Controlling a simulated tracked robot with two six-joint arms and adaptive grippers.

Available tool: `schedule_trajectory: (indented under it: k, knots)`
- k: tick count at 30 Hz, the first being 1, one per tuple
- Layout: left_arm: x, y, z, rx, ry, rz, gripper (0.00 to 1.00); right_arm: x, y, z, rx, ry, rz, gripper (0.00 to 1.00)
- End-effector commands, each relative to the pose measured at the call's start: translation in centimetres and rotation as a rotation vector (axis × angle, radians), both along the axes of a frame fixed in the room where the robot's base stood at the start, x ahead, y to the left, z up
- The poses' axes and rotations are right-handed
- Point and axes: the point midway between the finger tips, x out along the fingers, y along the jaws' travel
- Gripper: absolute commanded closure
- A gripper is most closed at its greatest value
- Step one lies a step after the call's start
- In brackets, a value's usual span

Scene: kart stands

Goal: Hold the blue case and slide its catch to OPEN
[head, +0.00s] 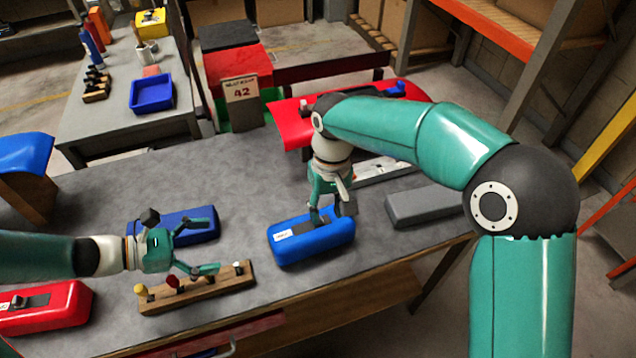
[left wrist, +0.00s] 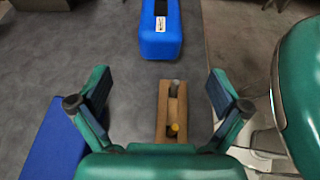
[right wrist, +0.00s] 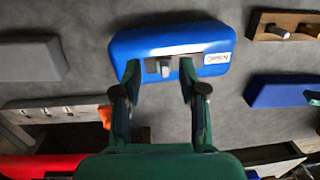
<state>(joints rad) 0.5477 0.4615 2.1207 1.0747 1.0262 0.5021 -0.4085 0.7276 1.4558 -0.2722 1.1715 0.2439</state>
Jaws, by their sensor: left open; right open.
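The bright blue case (head: 333,239) lies on the grey bench, with a dark slot on top and a white label at one end. The right wrist view shows the case (right wrist: 140,45) and its small grey catch (right wrist: 165,67) in the slot. The label text is too small to read. My right gripper (head: 330,212) is open over the case, its fingertips either side of the catch; I cannot tell whether they touch. My left gripper (head: 211,245) is open and empty to the left of the case, above a wooden block. The left wrist view shows the case (left wrist: 160,46) ahead.
The wooden block (head: 200,290) carries several coloured pegs. A darker blue block (head: 200,236) lies behind my left gripper. A red case (head: 60,310) is at the front left, a grey block (head: 425,207) to the right. A red curved panel (head: 290,112) stands behind. Bench between is clear.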

Motion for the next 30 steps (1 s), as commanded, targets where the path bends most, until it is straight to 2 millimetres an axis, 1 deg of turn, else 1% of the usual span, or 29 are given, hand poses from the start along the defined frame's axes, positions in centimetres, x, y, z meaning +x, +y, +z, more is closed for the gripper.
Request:
schedule_trajectory:
  k: [1, 3, 6, 9, 14, 17, 30]
  knots:
    - [0.0, 0.0, 0.0, 0.0, 0.0, 0.0, 0.0, 0.8, 0.6, 1.4, -0.008, -0.027, 0.039, 0.58]
    - [0.0, 0.0, 0.0, 0.0, 0.0, 0.0, 0.0, 1.4, 1.1, 2.8, -0.018, -0.049, 0.082, 0.58]
    - [0.0, 0.0, 0.0, 0.0, 0.0, 0.0, 0.0, 2.0, 1.5, 4.2, -0.029, -0.071, 0.122, 0.58]
    - [0.1, -0.3, -0.1, -0.001, 0.0, -0.001, 0.0, 2.2, 1.7, 4.9, -0.034, -0.079, 0.141, 0.58]
    - [0.5, -1.4, -0.6, -0.002, 0.002, -0.003, 0.0, 2.3, 1.8, 5.0, -0.036, -0.081, 0.145, 0.58]
    - [0.9, -2.7, -1.2, -0.002, 0.002, -0.004, 0.0, 2.3, 1.7, 5.0, -0.036, -0.081, 0.144, 0.58]
    - [3.7, -10.1, -4.5, -0.001, 0.003, -0.004, 0.0, 2.3, 1.8, 5.0, -0.035, -0.081, 0.144, 0.58]
